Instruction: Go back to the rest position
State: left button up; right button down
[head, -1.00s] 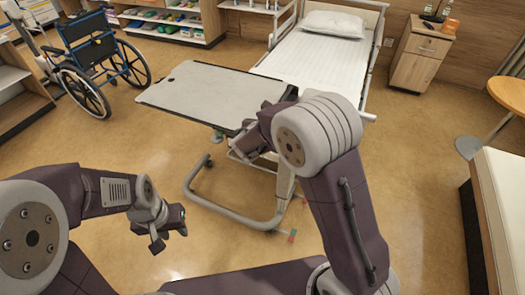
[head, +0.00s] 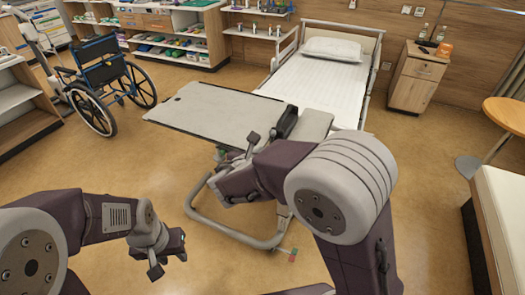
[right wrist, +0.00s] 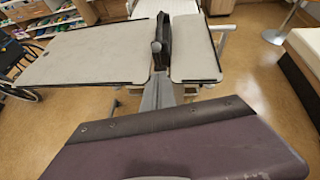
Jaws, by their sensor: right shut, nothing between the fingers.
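My left gripper (head: 180,250) hangs at the lower left in the head view, over open floor. It is small and turned so that the gap between its fingers cannot be judged; I see nothing held in it. My right gripper (head: 232,188) is shut and empty. The right wrist view shows the tabletop (right wrist: 85,55) ahead, beyond a purple part of my own arm.
The bed (head: 325,85) stands behind the table, with a bedside cabinet (head: 418,78) to its right. A wheelchair (head: 110,85) is at the left. A round table (head: 508,112) and a padded white bench (head: 505,215) are at the right.

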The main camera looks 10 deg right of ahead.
jog(key=d+r+m+g+h+p, duration=0.1)
jog(key=d+r+m+h, duration=0.15)
jog(key=d, duration=0.75)
jog(key=s+d+f+m+g+p, duration=0.2)
jog(key=s+d+f+m+g, duration=0.4)
jog(key=s+d+m, duration=0.35)
jog(key=s+a+f+m+g+y, duration=0.4)
jog(key=s+f+m+y, duration=0.1)
jog(key=s+m, duration=0.5)
pick_arm(q)
notch_tip(320, 180, up, 3)
jog(key=shift+w+f, duration=0.15)
pick_arm(e)
jog(key=a+f+m+t+y, duration=0.1)
jog(key=a+f+m+y, duration=0.1)
jog(key=a+m, duration=0.4)
jog(key=m+y, duration=0.1)
jog(key=m, duration=0.2)
jog(key=shift+s+a+f+m, duration=0.15)
jog(key=shift+s+a+m, duration=0.15)
jog(key=shift+a+m, duration=0.1)
